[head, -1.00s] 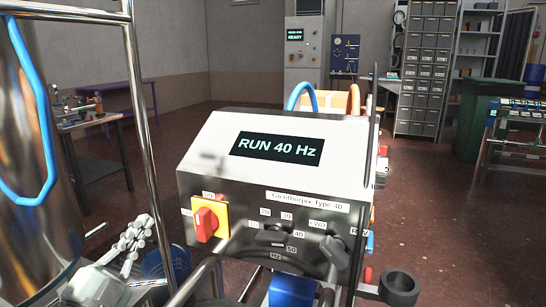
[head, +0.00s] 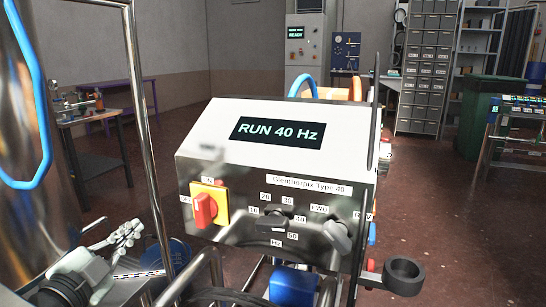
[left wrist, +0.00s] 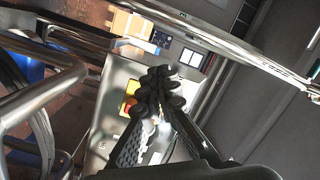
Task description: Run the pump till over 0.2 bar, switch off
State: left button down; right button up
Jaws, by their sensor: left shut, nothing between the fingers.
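The pump's control box (head: 300,175) stands in the middle of the head view. Its dark display (head: 277,132) reads "RUN 40 Hz". A red rotary switch (head: 205,210) on a yellow plate is at its front left. A dark Hz knob (head: 272,222) and a grey direction knob (head: 338,236) are to the right. My left gripper (head: 126,232) is shut and empty, left of and apart from the red switch. In the left wrist view, its dark fingers (left wrist: 160,85) partly cover the red and yellow switch (left wrist: 129,105). My right gripper is out of view. No pressure reading is legible.
A shiny steel vessel (head: 35,150) with a blue hose and a vertical metal rail (head: 143,110) stand at the left. Metal tubes are below the box. A black ring holder (head: 404,273) sticks out at lower right. Floor beyond is open.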

aim_at(203, 211)
pick_arm(q)
jog(key=w+d+m+h, duration=0.3)
jog(key=w+d, duration=0.2)
jog(key=d, duration=0.1)
jog(key=shift+w+d+g+p, duration=0.2)
jog(key=shift+d+g+p, duration=0.1)
jog(key=shift+g+p, duration=0.1)
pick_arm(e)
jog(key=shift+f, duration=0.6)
pick_arm(q)
jog(key=shift+s+d+r, duration=0.15)
jog(key=shift+s+d, duration=0.1)
jog(key=shift+d, duration=0.35)
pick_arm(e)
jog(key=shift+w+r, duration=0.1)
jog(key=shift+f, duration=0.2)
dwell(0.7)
